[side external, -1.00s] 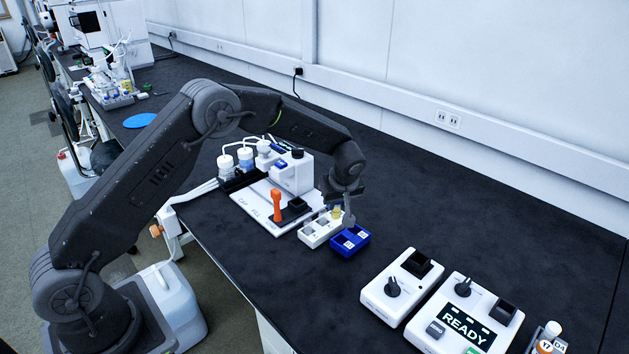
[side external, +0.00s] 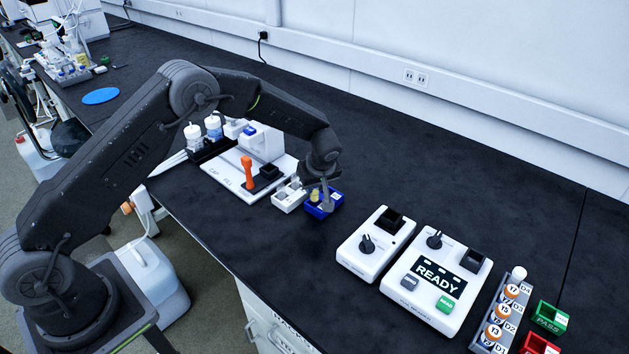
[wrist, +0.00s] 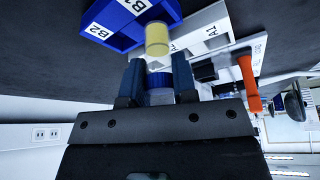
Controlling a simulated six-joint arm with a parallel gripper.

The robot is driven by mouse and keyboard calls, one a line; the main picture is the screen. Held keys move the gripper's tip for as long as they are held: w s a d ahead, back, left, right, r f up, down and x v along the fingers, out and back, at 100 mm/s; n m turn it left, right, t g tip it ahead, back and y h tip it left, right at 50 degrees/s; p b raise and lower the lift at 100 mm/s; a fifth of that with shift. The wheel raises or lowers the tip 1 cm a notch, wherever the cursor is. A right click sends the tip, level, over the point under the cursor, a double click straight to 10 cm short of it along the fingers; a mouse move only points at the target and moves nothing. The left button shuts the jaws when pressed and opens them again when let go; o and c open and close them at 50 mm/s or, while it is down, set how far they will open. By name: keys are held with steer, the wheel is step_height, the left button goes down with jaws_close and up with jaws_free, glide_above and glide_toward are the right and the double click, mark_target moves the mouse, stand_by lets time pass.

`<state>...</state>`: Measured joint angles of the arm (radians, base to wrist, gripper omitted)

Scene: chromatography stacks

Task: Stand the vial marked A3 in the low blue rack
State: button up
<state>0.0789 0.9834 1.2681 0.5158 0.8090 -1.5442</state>
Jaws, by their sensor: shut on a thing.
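My gripper (wrist: 156,78) is shut on a vial (wrist: 157,40). Its yellow part sticks out past the fingertips and a blue band shows between the fingers. No mark on it can be read. The low blue rack (wrist: 112,25) lies just past the fingertips, with labels B1 and B2 showing. In the side view my gripper (side external: 325,192) is at the blue rack (side external: 334,207), with the yellow of the vial (side external: 315,196) at the rack's left part. I cannot tell whether the vial's end is inside a slot or just above it.
A white rack (side external: 286,203) labelled A1 stands close left of the blue rack. Behind it is a white station with an orange handle (side external: 248,172). White devices (side external: 440,290), one reading READY, stand to the right. The bench behind the blue rack is clear.

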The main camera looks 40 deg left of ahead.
steer(key=shift+f, duration=1.45)
stand_by(0.7)
steer(key=o, duration=1)
steer(key=shift+r, duration=0.1)
steer(key=shift+r, duration=3.9)
